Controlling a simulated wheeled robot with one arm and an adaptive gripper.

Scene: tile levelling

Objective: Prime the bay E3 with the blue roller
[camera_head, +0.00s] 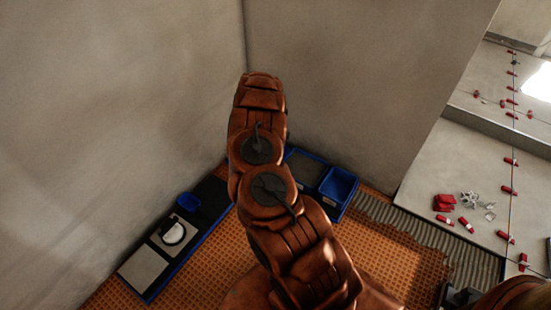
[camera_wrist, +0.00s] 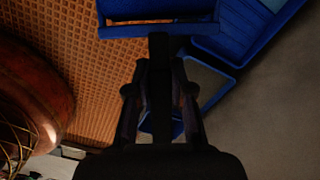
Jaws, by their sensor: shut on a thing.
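In the wrist view my gripper (camera_wrist: 160,75) is shut on a dark upright stem. The stem meets a wide blue piece (camera_wrist: 158,29) at the top of the picture, which looks like the blue roller; its upper part is cut off. Orange waffle-patterned floor (camera_wrist: 85,75) shows behind it. In the head view my arm hides the gripper and what it holds. Orange floor (camera_head: 212,262) spreads around the arm there. No label for bay E3 is readable, so I cannot tell which patch it is.
A blue bin (camera_head: 338,187) stands in the back corner. Grey tiles with red wedges (camera_head: 444,202) lie right, beside ridged grey mortar (camera_head: 400,220).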

